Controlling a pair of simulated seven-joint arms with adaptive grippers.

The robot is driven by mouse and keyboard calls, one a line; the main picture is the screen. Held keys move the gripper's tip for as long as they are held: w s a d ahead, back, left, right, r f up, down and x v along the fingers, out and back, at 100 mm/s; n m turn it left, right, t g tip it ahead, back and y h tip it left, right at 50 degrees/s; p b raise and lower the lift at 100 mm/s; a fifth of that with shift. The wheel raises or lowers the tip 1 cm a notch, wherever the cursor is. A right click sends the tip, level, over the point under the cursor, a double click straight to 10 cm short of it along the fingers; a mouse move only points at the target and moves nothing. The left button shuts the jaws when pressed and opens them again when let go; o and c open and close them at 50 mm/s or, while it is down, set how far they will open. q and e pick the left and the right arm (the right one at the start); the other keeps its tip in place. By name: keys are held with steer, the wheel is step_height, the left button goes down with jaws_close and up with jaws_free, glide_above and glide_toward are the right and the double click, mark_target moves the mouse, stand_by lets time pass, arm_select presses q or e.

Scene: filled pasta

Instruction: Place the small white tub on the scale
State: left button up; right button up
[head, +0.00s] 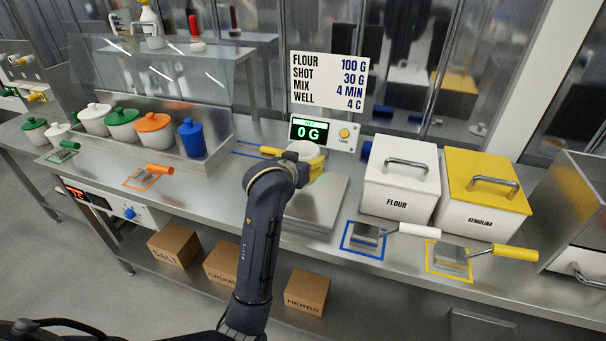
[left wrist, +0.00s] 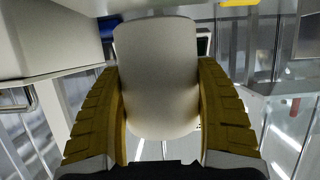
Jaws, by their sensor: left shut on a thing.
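The small white tub (head: 303,149) is between the yellow fingers of my left gripper (head: 294,158), which is shut on it. In the left wrist view the tub (left wrist: 157,72) fills the space between both fingers. The scale's steel plate (head: 322,204) lies below and beside the gripper, partly hidden by my arm. The tub appears over the back of the scale; whether it touches the plate is hidden. The scale display (head: 309,132) reads 0 G. My right gripper is not in view.
A white flour bin (head: 399,190) and a yellow-lidded semolina bin (head: 484,205) stand right of the scale. Scoops with a white handle (head: 418,230) and yellow handle (head: 514,252) lie in front. Several lidded pots, including a blue one (head: 192,140), stand at the left.

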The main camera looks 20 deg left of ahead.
arm_select(q)
steer(key=shift+f, duration=2.25)
steer(key=shift+f, duration=0.1)
steer(key=o, duration=1)
steer(key=shift+r, duration=0.2)
steer(key=v, duration=1.2)
steer(key=shift+a, duration=0.1)
